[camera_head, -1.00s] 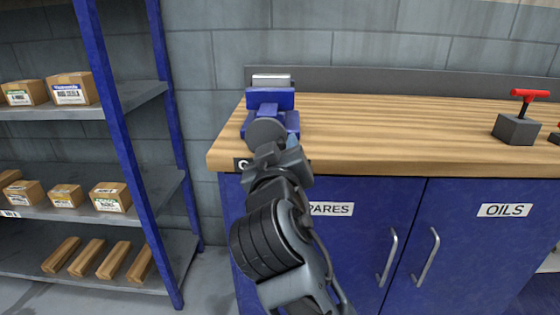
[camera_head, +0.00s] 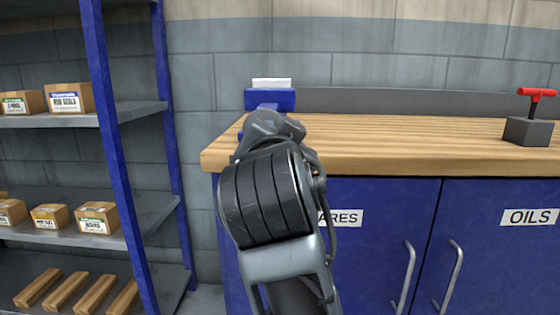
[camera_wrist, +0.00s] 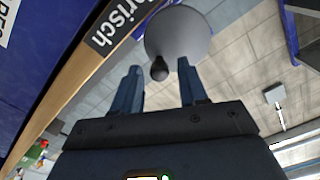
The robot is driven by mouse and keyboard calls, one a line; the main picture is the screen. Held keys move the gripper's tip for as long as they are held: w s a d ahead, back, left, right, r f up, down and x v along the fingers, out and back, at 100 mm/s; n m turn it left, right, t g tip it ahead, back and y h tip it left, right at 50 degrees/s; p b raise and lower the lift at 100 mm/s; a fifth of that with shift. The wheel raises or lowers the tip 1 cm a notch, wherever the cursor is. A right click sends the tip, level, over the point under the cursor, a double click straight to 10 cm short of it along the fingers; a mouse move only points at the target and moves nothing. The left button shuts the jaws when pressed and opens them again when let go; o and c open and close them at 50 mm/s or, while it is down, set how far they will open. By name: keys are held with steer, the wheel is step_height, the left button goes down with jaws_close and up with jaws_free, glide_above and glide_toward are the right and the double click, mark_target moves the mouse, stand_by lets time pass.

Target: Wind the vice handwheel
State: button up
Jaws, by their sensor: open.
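The blue vice (camera_head: 270,99) stands at the left end of the wooden bench, with a pale block at its top. My arm hides its lower front and the handwheel in the head view. In the wrist view the handwheel (camera_wrist: 178,32) is a plain grey disc. Its dark knob (camera_wrist: 159,69) stands out near the disc's lower edge. My gripper (camera_wrist: 158,66) is open, with one finger on each side of the knob. Gaps show between the knob and both fingers in this view; whether the knob is within finger depth I cannot tell.
The wooden bench top (camera_head: 400,132) is mostly clear. A dark block with a red T-handle (camera_head: 537,92) stands on its right. Blue cupboard doors (camera_head: 375,240) lie below. A blue-posted shelf (camera_head: 118,165) with boxes stands at the left.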

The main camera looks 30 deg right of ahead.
steer(key=m+b, duration=0.5)
steer(key=m, duration=0.1)
steer(key=shift+b, duration=0.35)
jaws_close()
steer(key=shift+r, duration=0.1)
steer(key=n+p, duration=0.1)
steer(key=p, duration=0.1)
steer(key=r+n+p, duration=0.1)
steer(key=n+p, duration=0.1)
steer(key=shift+a, duration=0.1)
stand_by(0.4)
